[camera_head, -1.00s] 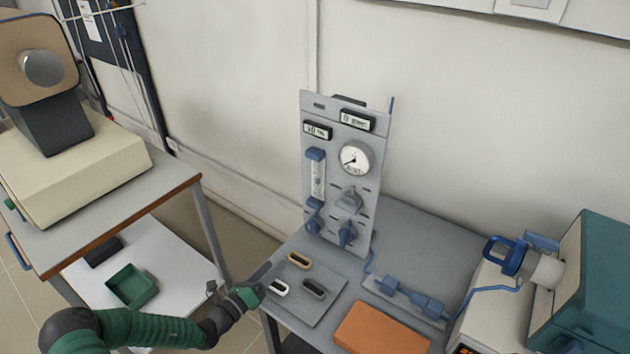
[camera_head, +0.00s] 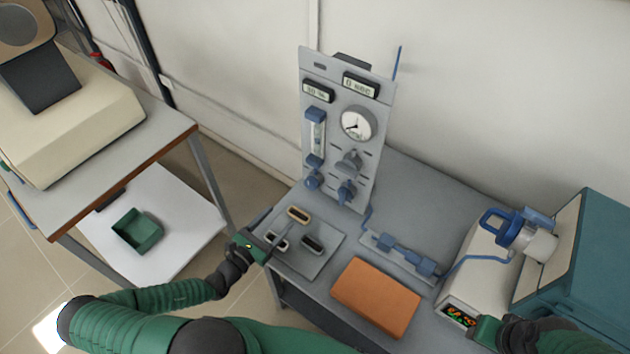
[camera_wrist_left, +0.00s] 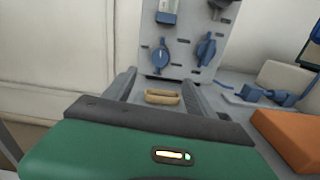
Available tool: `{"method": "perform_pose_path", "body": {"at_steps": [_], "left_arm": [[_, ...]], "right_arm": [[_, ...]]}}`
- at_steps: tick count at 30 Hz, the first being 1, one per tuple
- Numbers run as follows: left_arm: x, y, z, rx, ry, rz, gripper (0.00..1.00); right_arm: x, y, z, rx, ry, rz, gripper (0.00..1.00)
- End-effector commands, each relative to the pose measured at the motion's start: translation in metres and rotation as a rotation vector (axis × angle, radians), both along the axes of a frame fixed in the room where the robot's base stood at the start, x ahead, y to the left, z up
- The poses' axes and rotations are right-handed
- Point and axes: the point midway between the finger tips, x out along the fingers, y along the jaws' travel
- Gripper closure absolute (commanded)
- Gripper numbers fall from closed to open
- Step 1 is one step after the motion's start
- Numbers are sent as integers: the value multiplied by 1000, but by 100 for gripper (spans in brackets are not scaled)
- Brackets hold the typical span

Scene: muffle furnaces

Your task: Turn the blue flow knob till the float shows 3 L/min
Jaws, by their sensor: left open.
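A grey upright gas panel (camera_head: 333,88) stands on the grey bench. It carries a clear flow tube (camera_head: 317,134) with blue end fittings; the float and scale are too small to read. The blue flow knob (camera_head: 312,181) sits below the tube; it also shows in the left wrist view (camera_wrist_left: 160,57), with a white mark on its face. A second blue knob (camera_head: 347,192) is to its right. My left gripper (camera_head: 279,226) is open and empty, in front of and below the flow knob, apart from it. My right gripper (camera_head: 486,333) is at the lower right, its fingers unclear.
Several small boats, one of them tan (camera_head: 298,214), lie on a grey tray (camera_head: 329,245) below my left gripper. An orange block (camera_head: 376,297), blue inline fittings (camera_head: 404,253) and a teal-sided furnace (camera_head: 590,245) are to the right. A round gauge (camera_head: 356,123) is on the panel.

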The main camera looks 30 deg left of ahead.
Motion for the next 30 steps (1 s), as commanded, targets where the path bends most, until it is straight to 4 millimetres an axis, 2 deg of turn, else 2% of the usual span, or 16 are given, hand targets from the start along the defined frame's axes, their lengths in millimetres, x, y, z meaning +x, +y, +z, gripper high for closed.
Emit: {"method": "perform_pose_path", "body": {"at_steps": [9,15,21,28,30], "left_arm": [[84,-4,-2,-9,1,-3,35],[129,-7,-3,-10,3,-1,35],[149,-9,-2,-7,3,0,35],[150,-8,-2,-7,2,1,35],[150,-8,-2,-8,3,1,42]], "right_arm": [[0,0,7,0,0,-1,64],[0,0,8,0,0,0,64],[0,0,8,0,0,0,64],[0,0,8,0,0,-1,64],[0,0,8,0,0,-1,64]]}}
